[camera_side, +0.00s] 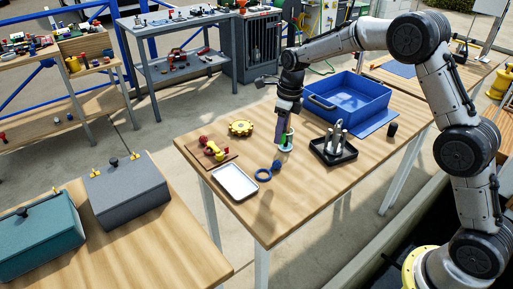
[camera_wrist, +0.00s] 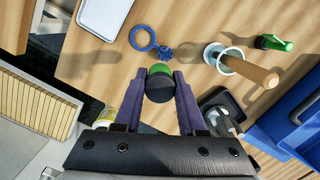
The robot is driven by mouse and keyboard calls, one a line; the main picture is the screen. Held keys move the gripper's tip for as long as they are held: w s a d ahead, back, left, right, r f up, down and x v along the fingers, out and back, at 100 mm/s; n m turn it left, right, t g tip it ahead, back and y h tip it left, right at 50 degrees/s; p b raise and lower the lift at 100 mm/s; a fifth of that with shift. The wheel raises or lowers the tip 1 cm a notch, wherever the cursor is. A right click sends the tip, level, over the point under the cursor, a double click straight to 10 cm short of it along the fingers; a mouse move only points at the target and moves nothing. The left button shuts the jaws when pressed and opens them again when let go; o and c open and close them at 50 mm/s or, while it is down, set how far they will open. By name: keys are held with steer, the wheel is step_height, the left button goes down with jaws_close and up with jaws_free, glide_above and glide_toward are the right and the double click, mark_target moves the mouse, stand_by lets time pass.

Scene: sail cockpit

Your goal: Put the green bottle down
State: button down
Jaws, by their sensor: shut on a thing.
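My gripper (camera_wrist: 158,88) has its two purple fingers shut on the green bottle (camera_wrist: 159,70), which shows a green side and a dark round end in the wrist view. In the side view my gripper (camera_side: 287,112) points down over the back middle of the wooden table, with green showing just below its fingers. The fingers hide most of the bottle there. I cannot tell whether the bottle touches the table.
A wooden peg with a white ring (camera_wrist: 228,58) and a green item (camera_wrist: 273,43) are close by. A blue ring (camera_side: 264,175), white tray (camera_side: 235,182), yellow gear (camera_side: 241,128), black holder (camera_side: 333,150) and blue bin (camera_side: 352,98) surround the spot.

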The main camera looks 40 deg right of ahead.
steer(key=w+f, duration=0.3)
steer(key=w, duration=0.3)
glide_above(255, 153)
steer(key=f, duration=0.5)
steer(key=shift+s+d+f, duration=0.2)
steer(key=shift+s, duration=0.1)
steer(key=shift+w+f, duration=0.15)
steer(key=shift+f, duration=1.55)
steer(key=shift+f, duration=0.15)
steer(key=shift+c, duration=2.4)
jaws_free()
